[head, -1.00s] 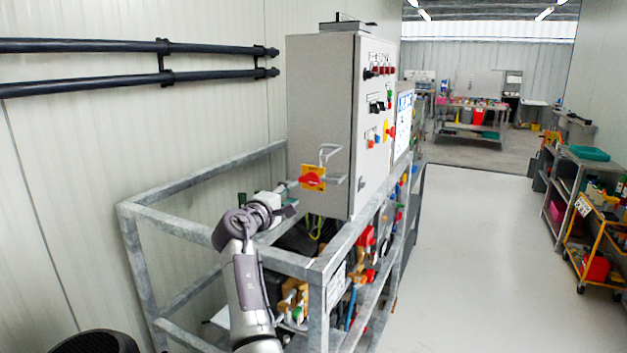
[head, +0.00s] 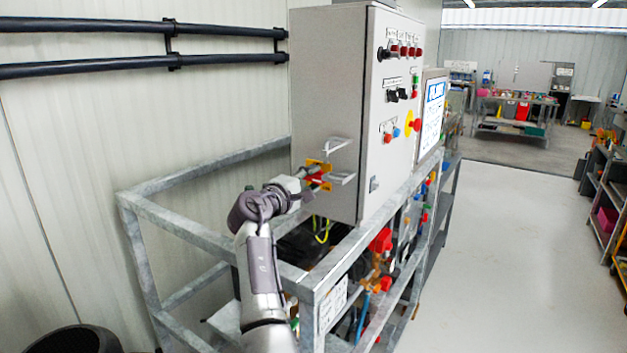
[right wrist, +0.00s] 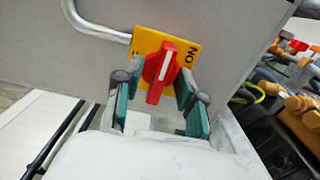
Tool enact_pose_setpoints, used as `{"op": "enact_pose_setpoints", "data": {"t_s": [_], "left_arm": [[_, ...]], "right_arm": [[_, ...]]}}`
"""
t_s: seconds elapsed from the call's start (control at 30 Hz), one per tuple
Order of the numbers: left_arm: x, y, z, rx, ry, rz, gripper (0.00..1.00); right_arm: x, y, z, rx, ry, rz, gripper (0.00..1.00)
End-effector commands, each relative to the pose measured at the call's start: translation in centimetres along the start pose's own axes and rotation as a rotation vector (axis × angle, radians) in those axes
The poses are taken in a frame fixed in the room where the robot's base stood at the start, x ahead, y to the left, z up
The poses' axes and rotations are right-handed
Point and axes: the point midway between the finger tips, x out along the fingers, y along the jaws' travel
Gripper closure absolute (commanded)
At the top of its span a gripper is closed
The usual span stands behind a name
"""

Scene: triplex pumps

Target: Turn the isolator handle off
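The isolator handle (right wrist: 160,77) is a red knob with a white line, on a yellow plate (right wrist: 192,58) on the grey cabinet's side. The white line ends beside the letters ON, which appear upside down in the right wrist view. My right gripper (right wrist: 158,92) is open, with one finger on each side of the handle; a gap shows around it, and I cannot tell whether either finger touches. In the head view my right gripper (head: 312,174) is at the handle and partly covers it. My left gripper is not in view.
A bent metal bar (right wrist: 95,27) sticks out beside the yellow plate. The grey cabinet (head: 335,90) stands above a galvanised frame (head: 180,215) with pump parts inside. Black pipes (head: 90,70) run along the left wall. The floor (head: 500,220) to the right is clear.

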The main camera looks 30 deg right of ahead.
Motion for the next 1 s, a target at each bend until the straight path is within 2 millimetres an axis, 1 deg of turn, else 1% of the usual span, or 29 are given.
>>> {"op": "enact_pose_setpoints", "data": {"t_s": [0.07,0.1,0.27,0.3,0.33,0.67,0.87,1.0], "left_arm": [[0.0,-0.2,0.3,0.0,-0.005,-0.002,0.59],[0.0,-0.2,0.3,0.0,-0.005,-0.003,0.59],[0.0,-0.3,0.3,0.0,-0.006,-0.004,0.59],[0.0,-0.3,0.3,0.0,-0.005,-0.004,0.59],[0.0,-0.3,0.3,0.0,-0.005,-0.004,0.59],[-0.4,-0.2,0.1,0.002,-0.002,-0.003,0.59],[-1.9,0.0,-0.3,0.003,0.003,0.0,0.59],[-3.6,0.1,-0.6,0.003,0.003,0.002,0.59]], "right_arm": [[0.0,0.0,0.0,0.0,0.0,0.0,0.6],[0.0,0.0,0.0,0.0,0.0,0.0,0.64],[0.0,0.0,0.0,0.0,0.0,0.0,0.9],[0.0,0.0,0.0,0.0,0.0,0.0,0.97],[0.0,0.0,0.0,0.0,0.0,0.0,1.0],[0.1,0.1,0.0,-0.017,-0.001,0.0,1.0],[0.1,0.3,0.1,-0.093,-0.002,0.0,1.0],[0.1,0.5,0.1,-0.19,-0.002,0.0,1.0]]}}
